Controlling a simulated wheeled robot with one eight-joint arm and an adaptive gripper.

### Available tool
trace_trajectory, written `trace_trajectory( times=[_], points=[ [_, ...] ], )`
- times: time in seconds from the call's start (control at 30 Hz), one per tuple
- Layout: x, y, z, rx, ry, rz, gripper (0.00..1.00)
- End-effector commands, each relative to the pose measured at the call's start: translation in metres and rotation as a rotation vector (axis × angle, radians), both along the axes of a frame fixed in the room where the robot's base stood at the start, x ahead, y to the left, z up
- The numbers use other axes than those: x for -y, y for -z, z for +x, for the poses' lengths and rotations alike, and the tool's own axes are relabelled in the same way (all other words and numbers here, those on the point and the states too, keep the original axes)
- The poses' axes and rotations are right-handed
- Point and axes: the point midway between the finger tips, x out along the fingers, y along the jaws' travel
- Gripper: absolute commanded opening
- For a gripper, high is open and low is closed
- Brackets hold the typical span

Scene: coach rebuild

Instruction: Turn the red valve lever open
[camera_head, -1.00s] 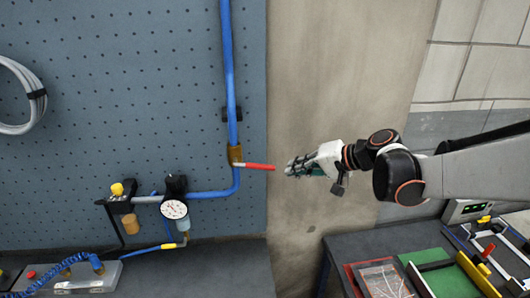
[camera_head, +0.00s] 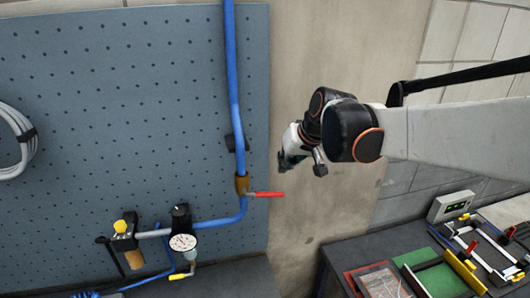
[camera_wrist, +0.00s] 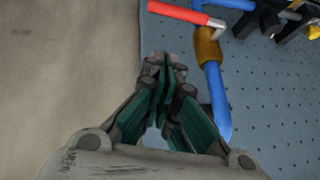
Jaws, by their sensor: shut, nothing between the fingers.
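The red valve lever (camera_head: 268,194) sticks out to the right, roughly level, from the brass valve (camera_head: 242,184) on the blue pipe (camera_head: 235,90). In the wrist view the red lever (camera_wrist: 178,12) lies at the top edge, beyond the fingertips, with the brass valve (camera_wrist: 208,45) to its right. My gripper (camera_head: 283,164) is above and slightly right of the lever, apart from it. In the wrist view its green-padded fingers (camera_wrist: 165,75) are closed together with nothing between them.
A pressure gauge (camera_head: 183,242) and a yellow-knobbed fitting (camera_head: 122,228) sit on the lower pipe. A grey pegboard (camera_head: 120,110) is behind the pipe. A bench with a green mat (camera_head: 425,270) is at the lower right. The bare wall right of the lever is clear.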

Motion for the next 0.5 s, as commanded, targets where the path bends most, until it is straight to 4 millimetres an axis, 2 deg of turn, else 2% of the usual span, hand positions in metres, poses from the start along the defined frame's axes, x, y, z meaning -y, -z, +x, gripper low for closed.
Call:
trace_trajectory(
  times=[0.27,0.5],
  points=[
    [-0.014,0.037,0.023,0.0,-0.001,0.0,0.0],
    [-0.017,0.064,0.015,0.0,0.0,0.001,0.0]
  ],
)
